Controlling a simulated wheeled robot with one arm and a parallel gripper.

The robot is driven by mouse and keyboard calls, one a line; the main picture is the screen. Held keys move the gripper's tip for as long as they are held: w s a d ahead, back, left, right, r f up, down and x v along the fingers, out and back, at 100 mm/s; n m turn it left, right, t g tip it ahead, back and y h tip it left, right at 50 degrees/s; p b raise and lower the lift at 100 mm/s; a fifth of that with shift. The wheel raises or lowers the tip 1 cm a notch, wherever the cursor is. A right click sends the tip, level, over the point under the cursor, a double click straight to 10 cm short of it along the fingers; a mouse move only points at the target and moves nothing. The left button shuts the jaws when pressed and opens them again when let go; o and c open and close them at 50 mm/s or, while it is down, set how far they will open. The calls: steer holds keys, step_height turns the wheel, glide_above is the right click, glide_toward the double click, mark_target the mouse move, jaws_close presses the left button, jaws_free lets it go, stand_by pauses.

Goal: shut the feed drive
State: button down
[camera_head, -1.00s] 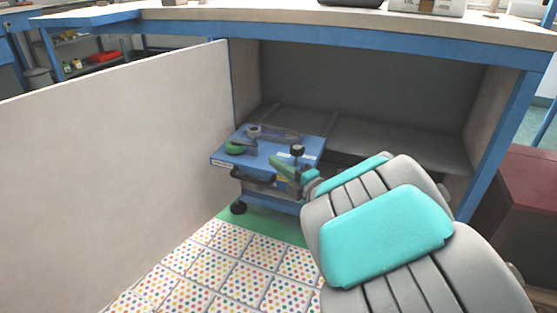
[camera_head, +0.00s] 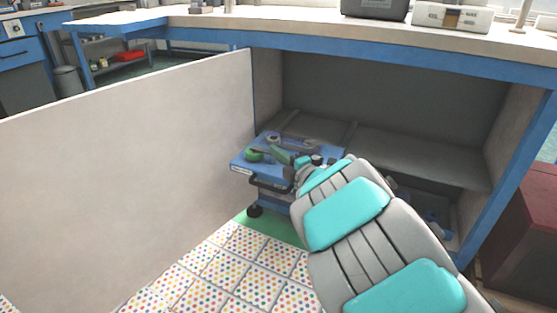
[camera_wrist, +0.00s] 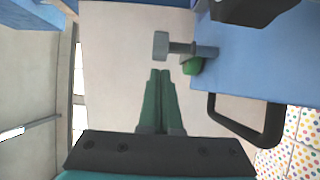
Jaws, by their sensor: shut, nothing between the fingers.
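A blue wheeled unit (camera_head: 240,167) stands partly inside the bay under the bench. I cannot tell for sure which part is the feed drive. A black loop handle (camera_head: 268,186) is on its front and shows in the wrist view (camera_wrist: 240,128). A round green part (camera_head: 254,156) is on its top; in the wrist view a green knob (camera_wrist: 192,66) sits beside a grey T-shaped piece (camera_wrist: 161,45). My gripper (camera_head: 273,150) is over the unit's top. In the wrist view its green fingers (camera_wrist: 158,74) are together and empty, just short of the grey piece. Contact is not clear.
A large pale panel (camera_head: 120,165) stands upright to the left of the unit. The bench top (camera_head: 300,27) with its blue edge hangs over the bay. A dark red box (camera_head: 525,200) is at the right. Dotted floor tiles (camera_head: 245,265) lie clear in front.

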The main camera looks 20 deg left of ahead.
steer(key=shift+w, duration=0.55)
steer(key=shift+w, duration=0.15)
